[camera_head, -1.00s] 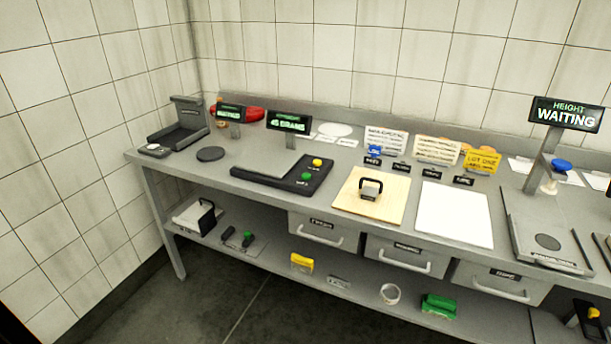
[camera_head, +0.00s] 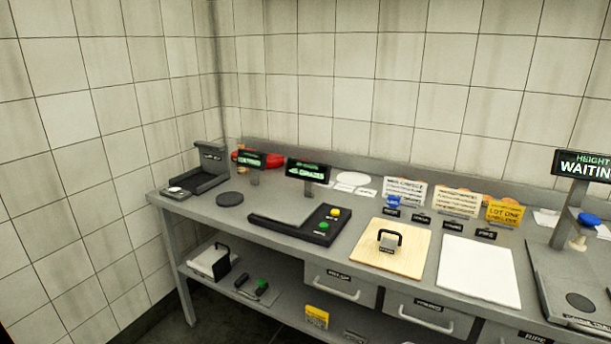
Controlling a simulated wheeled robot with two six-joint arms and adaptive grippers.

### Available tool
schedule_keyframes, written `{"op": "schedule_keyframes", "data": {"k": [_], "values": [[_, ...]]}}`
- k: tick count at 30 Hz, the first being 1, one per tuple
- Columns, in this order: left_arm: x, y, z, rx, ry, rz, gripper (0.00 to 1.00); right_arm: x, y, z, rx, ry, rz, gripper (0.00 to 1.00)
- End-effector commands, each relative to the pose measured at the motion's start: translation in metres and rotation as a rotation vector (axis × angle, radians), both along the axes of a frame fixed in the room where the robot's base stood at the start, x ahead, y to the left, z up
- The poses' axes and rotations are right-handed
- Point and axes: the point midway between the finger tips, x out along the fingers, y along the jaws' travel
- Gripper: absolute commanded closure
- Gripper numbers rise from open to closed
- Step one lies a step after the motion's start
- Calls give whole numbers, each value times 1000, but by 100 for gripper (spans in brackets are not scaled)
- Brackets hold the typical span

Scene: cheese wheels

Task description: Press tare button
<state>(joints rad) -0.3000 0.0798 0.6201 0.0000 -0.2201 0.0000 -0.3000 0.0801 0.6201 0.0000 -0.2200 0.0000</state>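A black scale (camera_head: 312,232) with a grey plate (camera_head: 282,209) sits on the left half of the grey workbench. Its right side carries a yellow button (camera_head: 334,212) and a green button (camera_head: 324,225); their small labels are too small to read. A dark display (camera_head: 307,170) with green text stands on a post behind the scale; the text seems to end in "GRAMS". No hand or tool touches the buttons. Neither of my grippers shows in the head view.
A wooden board (camera_head: 375,259) with a black-handled block (camera_head: 388,241) and a white board (camera_head: 478,283) lie right of the scale. A dark disc (camera_head: 230,199) and a black stand (camera_head: 205,174) are to its left. A "HEIGHT WAITING" display (camera_head: 584,166) rises at right. A lower shelf and drawers (camera_head: 338,284) sit below.

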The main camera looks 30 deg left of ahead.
Motion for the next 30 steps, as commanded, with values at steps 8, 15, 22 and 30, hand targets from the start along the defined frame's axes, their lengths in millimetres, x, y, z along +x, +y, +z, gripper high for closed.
{"op": "schedule_keyframes", "data": {"k": [8,15,22,30], "values": [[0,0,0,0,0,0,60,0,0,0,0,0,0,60],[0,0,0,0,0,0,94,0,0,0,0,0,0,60],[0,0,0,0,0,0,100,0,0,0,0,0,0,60],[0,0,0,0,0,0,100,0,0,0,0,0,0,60]]}}
